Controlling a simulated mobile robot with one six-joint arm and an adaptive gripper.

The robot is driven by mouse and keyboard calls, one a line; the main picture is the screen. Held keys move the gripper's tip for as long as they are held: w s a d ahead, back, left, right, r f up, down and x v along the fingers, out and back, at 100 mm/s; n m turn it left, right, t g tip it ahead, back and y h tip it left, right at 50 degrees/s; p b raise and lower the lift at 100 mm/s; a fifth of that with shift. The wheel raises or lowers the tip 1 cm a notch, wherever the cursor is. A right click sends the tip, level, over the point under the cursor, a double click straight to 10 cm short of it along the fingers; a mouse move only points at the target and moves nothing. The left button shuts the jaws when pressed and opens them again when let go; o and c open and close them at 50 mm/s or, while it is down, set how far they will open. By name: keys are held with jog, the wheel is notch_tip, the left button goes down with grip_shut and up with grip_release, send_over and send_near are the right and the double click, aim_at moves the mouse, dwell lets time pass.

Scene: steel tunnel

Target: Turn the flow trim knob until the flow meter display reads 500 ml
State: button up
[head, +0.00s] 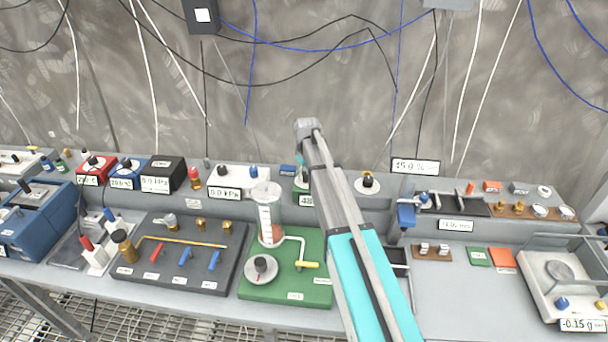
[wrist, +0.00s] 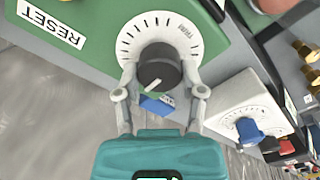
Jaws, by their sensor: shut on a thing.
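The flow trim knob (wrist: 160,68) is black with a white pointer line. It sits on a white dial with tick marks and the word TRIM, on a green housing (wrist: 97,18). My gripper (wrist: 159,90) is shut on the knob, with one finger on either side of it.
A RESET label (wrist: 51,25) is on the green housing. A white box with a blue knob (wrist: 249,130) stands close by. In the head view, a green board with glassware (head: 268,215) is in front, and a white dial with a black knob (head: 368,183) is to the right.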

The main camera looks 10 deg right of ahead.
jog(key=m, duration=0.5)
jog(key=shift+d+m, duration=0.1)
jog(key=shift+m, duration=0.2)
jog(key=m, duration=0.6)
dwell(0.4)
jog(key=o, duration=1.1)
jog(key=shift+c, duration=0.2)
jog(key=shift+o, duration=0.4)
